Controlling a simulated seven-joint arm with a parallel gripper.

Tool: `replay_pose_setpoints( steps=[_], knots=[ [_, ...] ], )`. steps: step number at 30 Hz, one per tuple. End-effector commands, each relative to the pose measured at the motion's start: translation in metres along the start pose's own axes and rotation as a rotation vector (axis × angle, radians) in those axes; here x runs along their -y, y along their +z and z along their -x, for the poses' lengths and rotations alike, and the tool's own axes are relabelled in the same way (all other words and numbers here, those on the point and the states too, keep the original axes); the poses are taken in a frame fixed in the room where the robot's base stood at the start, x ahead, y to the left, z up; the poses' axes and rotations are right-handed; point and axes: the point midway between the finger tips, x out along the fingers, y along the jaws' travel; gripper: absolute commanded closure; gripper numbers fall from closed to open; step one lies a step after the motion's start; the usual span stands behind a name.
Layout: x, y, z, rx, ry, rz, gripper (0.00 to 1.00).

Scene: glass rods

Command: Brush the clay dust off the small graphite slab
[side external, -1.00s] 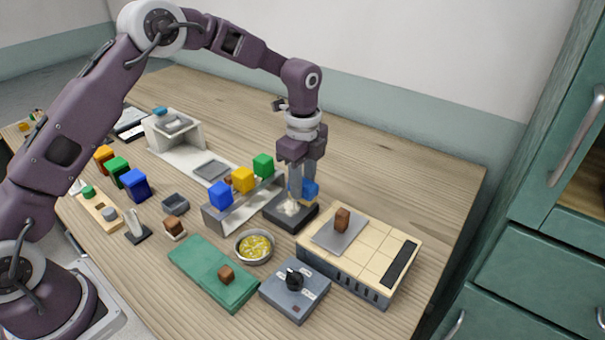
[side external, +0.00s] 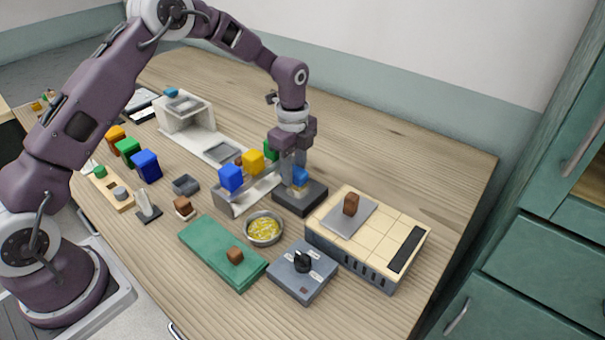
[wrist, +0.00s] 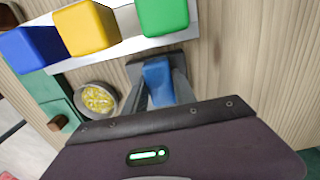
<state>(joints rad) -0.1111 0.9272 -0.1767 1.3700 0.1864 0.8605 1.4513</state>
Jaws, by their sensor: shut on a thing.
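The small graphite slab (side external: 313,197) is a dark flat block on the table between the rack of coloured cubes and the tiled box. My gripper (side external: 294,180) is above it, pointing down, shut on a blue-handled brush (side external: 300,174). The brush's lower end is low over or on the slab; I cannot tell if it touches. In the wrist view the blue brush (wrist: 157,80) sits between the fingers, with the dark slab (wrist: 180,62) beyond it. I see no clear pale dust on the visible part of the slab now; the fingers and brush hide some of its top.
A grey rack (side external: 228,207) with blue, yellow and green cubes stands close on the left. A bowl of yellow bits (side external: 263,229) is in front. A tiled box (side external: 385,228) with a plate and brown block is to the right. The table behind is clear.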

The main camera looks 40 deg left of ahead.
Motion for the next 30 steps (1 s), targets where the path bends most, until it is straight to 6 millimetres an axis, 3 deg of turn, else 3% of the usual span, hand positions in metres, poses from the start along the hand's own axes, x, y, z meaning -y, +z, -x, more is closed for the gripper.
replay_pose_setpoints(
  steps=[4,26,30],
  knots=[
    [0.0,0.014,0.0,0.001,0.001,0.002,1.0],
    [0.0,-0.054,-0.001,0.001,0.001,-0.002,1.0],
    [-0.009,-0.053,-0.001,0.001,0.001,0.002,1.0]
  ],
)
